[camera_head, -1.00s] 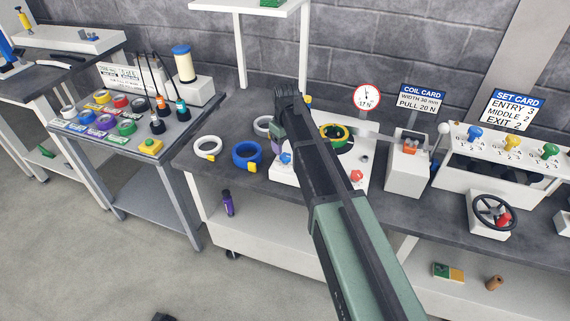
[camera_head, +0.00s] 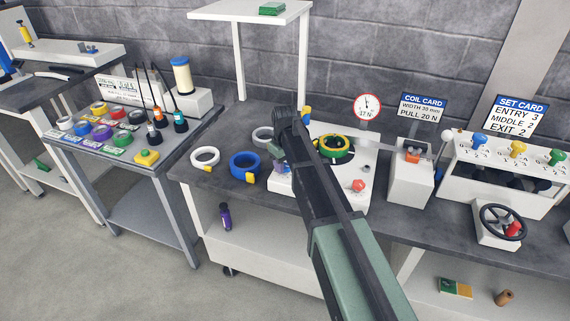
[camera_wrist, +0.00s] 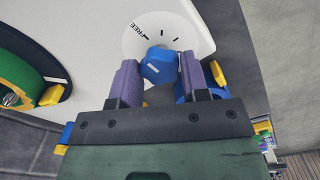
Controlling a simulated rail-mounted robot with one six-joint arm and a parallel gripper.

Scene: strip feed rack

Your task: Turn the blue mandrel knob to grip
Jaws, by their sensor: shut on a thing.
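The blue mandrel knob (camera_wrist: 160,66) sits on a white dial plate (camera_wrist: 190,22) in the wrist view. The word FREE and short dark marks show on the dial; FREE is at the upper left of the knob. The second position's label cannot be read. My gripper (camera_wrist: 157,72) has its two purple-grey fingers on either side of the knob and is shut on it. In the head view my gripper (camera_head: 281,166) is low over the left part of the white machine base (camera_head: 315,201), and my arm mostly hides the knob there.
A green and yellow coil (camera_head: 336,146) sits on the machine, right of my arm. A blue coil (camera_head: 244,165) and a white coil (camera_head: 205,157) lie on the bench to the left. A red knob (camera_head: 359,185) is at the machine's front right. A force gauge (camera_head: 367,106) stands behind.

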